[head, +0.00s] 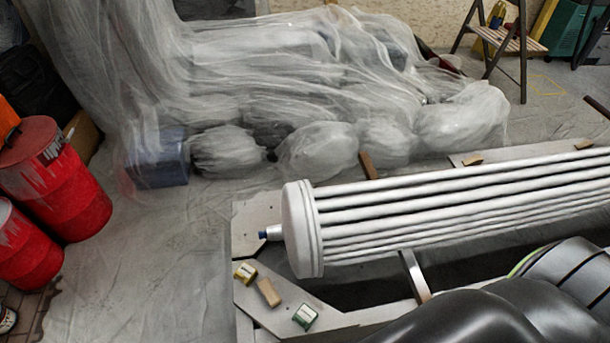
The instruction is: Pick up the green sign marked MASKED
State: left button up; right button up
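A small green block with a pale face (305,317) sits on the grey corner plate of a pale frame at bottom centre. It may be the green sign, but its marking is too small to read. A small yellow block with a pale face (245,273) and a plain tan block (269,292) lie up and left of it on the same plate. All are apart from each other. Neither of my grippers shows in the head view.
A white ribbed cylinder (450,200) lies across the frame (262,315). Dark rounded shapes fill the bottom right. Red drums (52,180) stand at left. Clear plastic sheeting (320,100) covers bulky things behind. The sheeted floor (150,260) left of the frame is open.

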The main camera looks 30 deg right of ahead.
aim_at(306, 316)
jog(key=k+l, duration=0.7)
jog(key=l+z, duration=0.05)
jog(key=l, duration=0.05)
